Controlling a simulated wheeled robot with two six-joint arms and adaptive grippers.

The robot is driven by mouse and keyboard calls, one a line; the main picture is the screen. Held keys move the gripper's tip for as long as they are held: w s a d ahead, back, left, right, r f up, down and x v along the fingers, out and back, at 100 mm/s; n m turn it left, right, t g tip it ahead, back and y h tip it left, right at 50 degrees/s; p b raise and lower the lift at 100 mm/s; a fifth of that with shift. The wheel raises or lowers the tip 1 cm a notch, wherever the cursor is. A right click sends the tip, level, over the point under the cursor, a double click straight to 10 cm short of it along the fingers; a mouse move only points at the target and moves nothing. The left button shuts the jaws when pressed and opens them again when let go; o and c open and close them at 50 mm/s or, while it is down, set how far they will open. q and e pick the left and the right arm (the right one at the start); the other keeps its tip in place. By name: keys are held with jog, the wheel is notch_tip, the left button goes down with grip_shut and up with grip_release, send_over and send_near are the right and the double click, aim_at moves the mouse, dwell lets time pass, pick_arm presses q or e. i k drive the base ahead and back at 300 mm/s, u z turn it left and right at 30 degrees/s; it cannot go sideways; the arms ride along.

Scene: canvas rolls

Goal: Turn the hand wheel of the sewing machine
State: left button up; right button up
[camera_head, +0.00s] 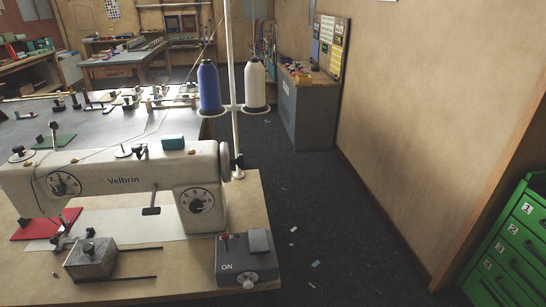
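The sewing machine (122,182) is cream-coloured, marked "Velbrin", and stands on a light wooden table at the left. Its hand wheel (226,161) is a grey disc on the right end of the machine, seen almost edge-on. A round dial (197,200) is on the front of the machine's right column. A grey control box (246,262) marked "ON" sits at the table's front right corner. Neither of my grippers shows in the head view.
A thread stand with a blue spool (209,88) and a white spool (255,84) rises behind the hand wheel. A green drawer cabinet (514,248) stands at the right. Dark floor (345,235) between table and wall is clear except for small scraps.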

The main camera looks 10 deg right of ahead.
aim_at(226, 162)
jog(key=z, duration=0.25)
jog(key=i, duration=0.9)
jog(key=u, duration=0.6)
